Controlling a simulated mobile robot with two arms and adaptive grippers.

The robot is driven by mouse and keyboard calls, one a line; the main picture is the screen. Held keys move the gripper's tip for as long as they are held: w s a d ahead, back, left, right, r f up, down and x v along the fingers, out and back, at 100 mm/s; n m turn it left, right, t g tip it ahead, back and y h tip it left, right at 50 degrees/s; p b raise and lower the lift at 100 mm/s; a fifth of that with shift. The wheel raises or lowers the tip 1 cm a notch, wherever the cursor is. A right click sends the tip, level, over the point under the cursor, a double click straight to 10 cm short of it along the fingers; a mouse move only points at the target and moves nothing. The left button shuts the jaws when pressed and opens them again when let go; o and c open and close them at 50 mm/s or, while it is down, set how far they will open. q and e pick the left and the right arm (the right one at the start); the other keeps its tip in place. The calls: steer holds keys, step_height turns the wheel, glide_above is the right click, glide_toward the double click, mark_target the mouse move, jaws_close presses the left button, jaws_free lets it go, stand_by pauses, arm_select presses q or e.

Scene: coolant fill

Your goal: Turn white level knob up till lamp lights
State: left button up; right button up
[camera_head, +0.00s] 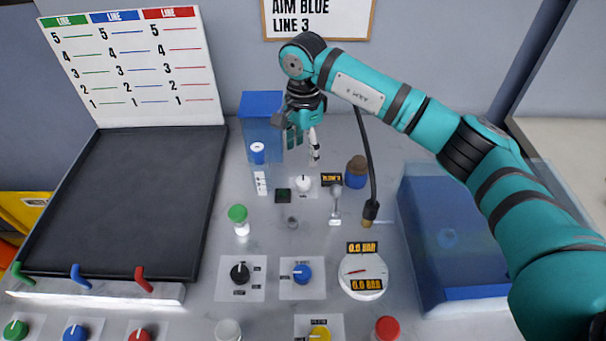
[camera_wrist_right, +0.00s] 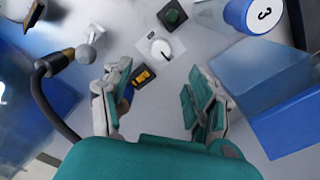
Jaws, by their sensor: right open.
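The white level knob (camera_head: 302,184) sits on a small white plate on the bench. It also shows in the right wrist view (camera_wrist_right: 160,48), with a dark mark on its face. Next to it is a small square block with a dark green face (camera_head: 283,196), which looks like the lamp and is dark; it also shows in the right wrist view (camera_wrist_right: 172,15). My right gripper (camera_head: 303,148) is open and empty above and behind the knob. In the right wrist view the knob lies beyond the gap between the fingers (camera_wrist_right: 155,95), not touched. My left gripper is not in view.
A blue-lidded clear tank (camera_head: 262,105) stands left of my right gripper. A small metal lever (camera_head: 336,203), a brown-capped blue jar (camera_head: 356,172) and a black hose (camera_head: 366,150) stand right of the knob. A blue tray (camera_head: 455,240) lies further right.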

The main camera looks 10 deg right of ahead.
mark_target(303, 180)
step_height(303, 180, down, 10)
steer(key=shift+r+p, duration=0.15)
steer(key=shift+p, duration=0.9)
steer(key=shift+w+f, duration=0.1)
steer(key=shift+f, duration=0.5)
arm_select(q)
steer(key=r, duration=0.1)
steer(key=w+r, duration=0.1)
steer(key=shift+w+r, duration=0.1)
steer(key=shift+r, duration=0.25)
arm_select(e)
steer(key=c, duration=1.1)
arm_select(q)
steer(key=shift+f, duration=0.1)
arm_select(e)
steer(key=shift+c, duration=0.2)
